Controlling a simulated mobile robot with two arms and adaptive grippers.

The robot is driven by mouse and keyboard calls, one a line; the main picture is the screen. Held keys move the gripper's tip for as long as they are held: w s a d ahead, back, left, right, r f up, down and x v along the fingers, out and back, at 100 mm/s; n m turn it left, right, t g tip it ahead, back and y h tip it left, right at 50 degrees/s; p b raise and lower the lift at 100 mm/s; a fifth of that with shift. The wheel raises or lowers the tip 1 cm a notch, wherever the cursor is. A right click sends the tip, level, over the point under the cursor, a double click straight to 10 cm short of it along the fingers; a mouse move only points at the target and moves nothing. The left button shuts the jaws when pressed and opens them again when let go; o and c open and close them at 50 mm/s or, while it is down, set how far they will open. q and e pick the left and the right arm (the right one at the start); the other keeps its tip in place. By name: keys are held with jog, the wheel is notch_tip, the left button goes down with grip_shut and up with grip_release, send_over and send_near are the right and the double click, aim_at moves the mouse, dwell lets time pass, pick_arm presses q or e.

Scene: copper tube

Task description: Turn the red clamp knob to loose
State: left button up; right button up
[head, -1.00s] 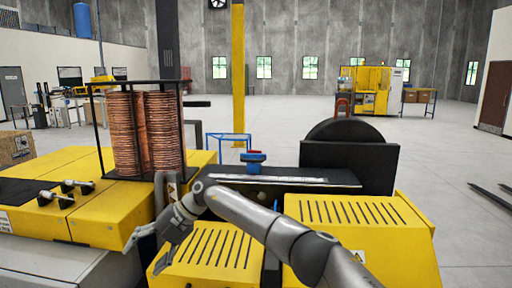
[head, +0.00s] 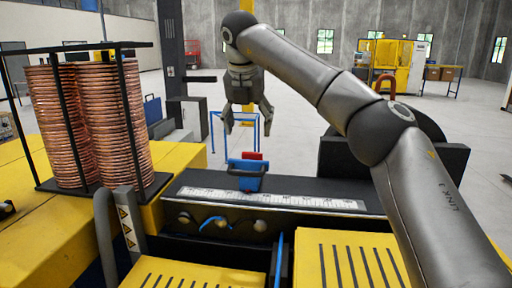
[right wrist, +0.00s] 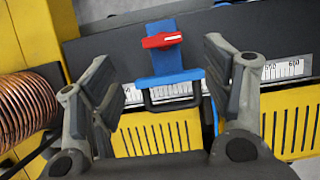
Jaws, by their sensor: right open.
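The red clamp knob (right wrist: 162,40) sits on top of a blue clamp block (right wrist: 165,65) in the right wrist view. In the head view the red knob (head: 252,156) shows just behind the blue clamp (head: 246,174), which stands on the black rail with a white ruler. My right gripper (head: 247,128) is open and empty, pointing down above the clamp and apart from it. In the right wrist view its two fingers (right wrist: 162,95) stand wide on either side of the blue clamp, with nothing between them touching. My left gripper is not in view.
A black rack with copper tube coils (head: 92,125) stands at left. The black rail carries a white ruler (head: 270,199). A large black disc and plate (head: 385,158) stand at right. Yellow slotted covers (head: 350,258) lie in front. A blue frame (head: 235,122) stands on the floor behind.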

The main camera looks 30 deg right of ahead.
aim_at(252, 153)
jog(key=p+x, duration=0.1)
jog(key=x, duration=0.3)
jog(key=p+x, duration=0.1)
jog(key=x, duration=0.4)
jog(key=shift+d+f, duration=0.25)
jog(key=shift+d, duration=0.05)
jog(key=shift+w+f, duration=0.15)
jog(key=shift+f, duration=0.2)
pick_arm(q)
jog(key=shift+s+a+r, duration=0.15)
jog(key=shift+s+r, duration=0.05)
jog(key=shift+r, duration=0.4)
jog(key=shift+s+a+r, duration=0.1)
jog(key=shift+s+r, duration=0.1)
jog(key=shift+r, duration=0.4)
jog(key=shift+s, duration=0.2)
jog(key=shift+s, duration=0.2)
pick_arm(e)
jog(key=c, duration=1)
